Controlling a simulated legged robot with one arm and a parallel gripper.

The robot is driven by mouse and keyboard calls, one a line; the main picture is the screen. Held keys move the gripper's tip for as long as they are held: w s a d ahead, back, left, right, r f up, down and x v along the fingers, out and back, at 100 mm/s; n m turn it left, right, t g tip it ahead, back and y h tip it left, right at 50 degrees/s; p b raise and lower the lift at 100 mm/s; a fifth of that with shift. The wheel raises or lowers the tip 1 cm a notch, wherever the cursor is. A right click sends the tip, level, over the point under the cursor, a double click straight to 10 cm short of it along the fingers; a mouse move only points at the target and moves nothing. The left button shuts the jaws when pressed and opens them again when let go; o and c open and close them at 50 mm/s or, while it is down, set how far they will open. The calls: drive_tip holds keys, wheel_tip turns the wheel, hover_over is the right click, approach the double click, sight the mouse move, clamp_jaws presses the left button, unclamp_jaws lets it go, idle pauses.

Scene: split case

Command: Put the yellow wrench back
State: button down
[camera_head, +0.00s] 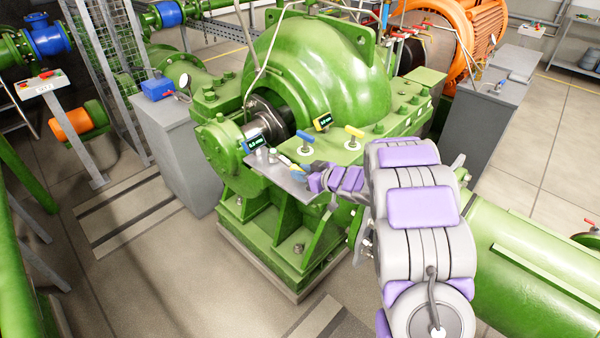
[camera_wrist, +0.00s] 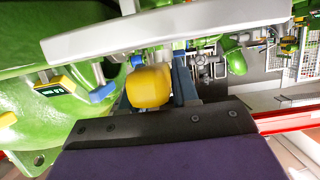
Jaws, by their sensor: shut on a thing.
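My gripper (camera_head: 297,174) is at the right end of a small grey tray (camera_head: 268,172) on the front of the green pump. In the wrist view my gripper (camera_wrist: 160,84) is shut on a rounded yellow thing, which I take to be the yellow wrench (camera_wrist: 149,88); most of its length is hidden. A yellow T-handle (camera_head: 354,132) stands upright on the pump flange, and a blue T-handle (camera_head: 304,137) stands to its left. The blue handle also shows in the wrist view (camera_wrist: 103,92), left of my fingers.
Small grey cylinders stand on the tray beside my gripper. A yellow-framed display (camera_head: 323,122) and a blue-framed display (camera_head: 254,143) sit on the pump. The pump casing (camera_head: 320,75) rises behind. Grey cabinets stand to the left (camera_head: 180,135) and right (camera_head: 487,110). Floor is open at lower left.

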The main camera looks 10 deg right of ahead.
drive_tip(key=shift+a+f, duration=0.2)
drive_tip(key=shift+a, duration=0.35)
drive_tip(key=shift+a+f, duration=0.15)
drive_tip(key=shift+a, duration=0.35)
drive_tip(key=c, duration=1.3)
unclamp_jaws()
drive_tip(key=o, duration=0.5)
drive_tip(key=shift+d, duration=0.85)
drive_tip(key=shift+o, duration=1.4)
drive_tip(key=shift+a, duration=0.5)
drive_tip(key=shift+o, duration=1.2)
drive_tip(key=shift+a, duration=0.15)
drive_tip(key=shift+s+d, duration=0.1)
drive_tip(key=shift+d, duration=0.45)
drive_tip(key=shift+s+d+r, duration=0.2)
drive_tip(key=shift+s+r, duration=0.2)
drive_tip(key=shift+s, duration=0.3)
drive_tip(key=shift+p+v, duration=0.55)
drive_tip(key=shift+v, duration=1.35)
drive_tip(key=shift+f, duration=0.1)
